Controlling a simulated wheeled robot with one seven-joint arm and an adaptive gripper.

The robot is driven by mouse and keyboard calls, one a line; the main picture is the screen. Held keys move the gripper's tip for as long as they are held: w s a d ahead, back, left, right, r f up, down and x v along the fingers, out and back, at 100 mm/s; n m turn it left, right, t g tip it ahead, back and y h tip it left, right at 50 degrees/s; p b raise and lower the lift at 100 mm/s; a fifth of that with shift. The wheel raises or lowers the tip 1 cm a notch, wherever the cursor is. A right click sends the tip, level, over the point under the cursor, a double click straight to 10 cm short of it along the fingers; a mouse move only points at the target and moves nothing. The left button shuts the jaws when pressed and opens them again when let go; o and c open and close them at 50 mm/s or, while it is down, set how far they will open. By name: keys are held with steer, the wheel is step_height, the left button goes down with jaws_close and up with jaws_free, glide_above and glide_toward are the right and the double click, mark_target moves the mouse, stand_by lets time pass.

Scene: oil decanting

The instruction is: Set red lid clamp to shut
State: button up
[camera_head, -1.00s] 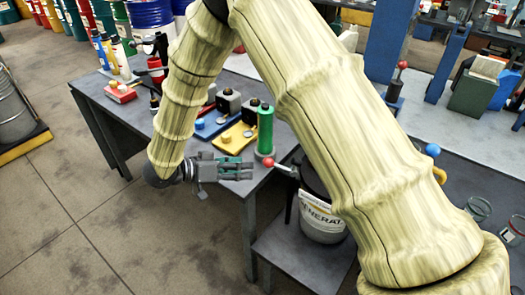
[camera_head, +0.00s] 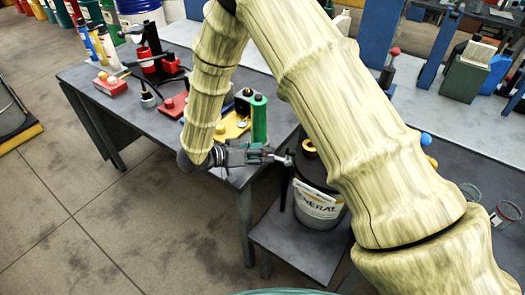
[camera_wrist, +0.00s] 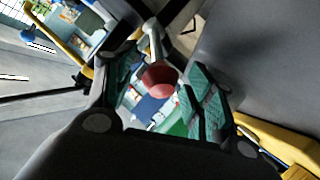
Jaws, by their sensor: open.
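The red lid clamp shows in the wrist view as a red ball knob (camera_wrist: 160,80) on a pale grey lever (camera_wrist: 155,38). The knob lies between the teal pads of my gripper (camera_head: 270,156), which is open around it; I cannot tell whether a pad touches it. In the head view the lever (camera_head: 287,160) points from the fingertips toward the dark lid of a white bucket (camera_head: 318,207), and the red knob is hidden by the fingers. My arm covers the bucket's right side.
A green bottle (camera_head: 259,120) stands close behind my gripper on the grey table (camera_head: 130,105). A yellow base (camera_head: 232,128) and red blocks (camera_head: 110,86) are farther left. The bucket stands on a lower grey platform (camera_head: 285,240). The floor in front is clear.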

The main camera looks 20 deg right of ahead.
steer(key=shift+d+f, duration=0.1)
steer(key=shift+d, duration=0.15)
jaws_close()
